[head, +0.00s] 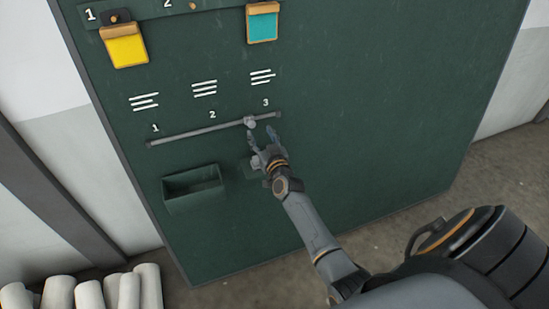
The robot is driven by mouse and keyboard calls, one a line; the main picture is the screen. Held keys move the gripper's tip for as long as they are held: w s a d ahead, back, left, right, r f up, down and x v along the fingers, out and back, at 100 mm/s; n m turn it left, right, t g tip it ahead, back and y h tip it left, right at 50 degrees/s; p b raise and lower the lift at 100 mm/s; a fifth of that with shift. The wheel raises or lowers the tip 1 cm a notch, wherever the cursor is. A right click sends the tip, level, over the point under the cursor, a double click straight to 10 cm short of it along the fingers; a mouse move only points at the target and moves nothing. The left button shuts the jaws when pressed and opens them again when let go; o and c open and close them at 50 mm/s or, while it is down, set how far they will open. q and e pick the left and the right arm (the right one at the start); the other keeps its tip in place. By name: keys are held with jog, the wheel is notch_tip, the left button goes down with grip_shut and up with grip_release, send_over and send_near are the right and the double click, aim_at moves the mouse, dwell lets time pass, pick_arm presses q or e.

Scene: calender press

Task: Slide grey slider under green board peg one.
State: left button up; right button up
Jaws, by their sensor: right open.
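The grey slider (250,122) is a small knob on a slanted grey rail (195,133) on the green board (345,110). It sits towards the rail's right end, just below and left of the printed 3. The number 1 is printed above the rail's left end and 2 above its middle. Peg one, at the board's top left, carries a yellow card (126,51) in an orange-brown holder. My right gripper (263,134) is open just below the slider, with its fingers pointing up at the rail. I cannot tell whether it touches the slider. My left gripper is out of view.
A teal card (262,26) hangs at the top, right of the bare peg (193,6) by the upper 2. A dark green open box (193,188) is fixed below the rail. White rolls (90,293) stand at bottom left. The board's right side is clear.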

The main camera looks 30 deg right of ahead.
jog(key=p+v, duration=0.5)
jog(key=v, duration=0.7)
dwell(0.7)
dwell(0.4)
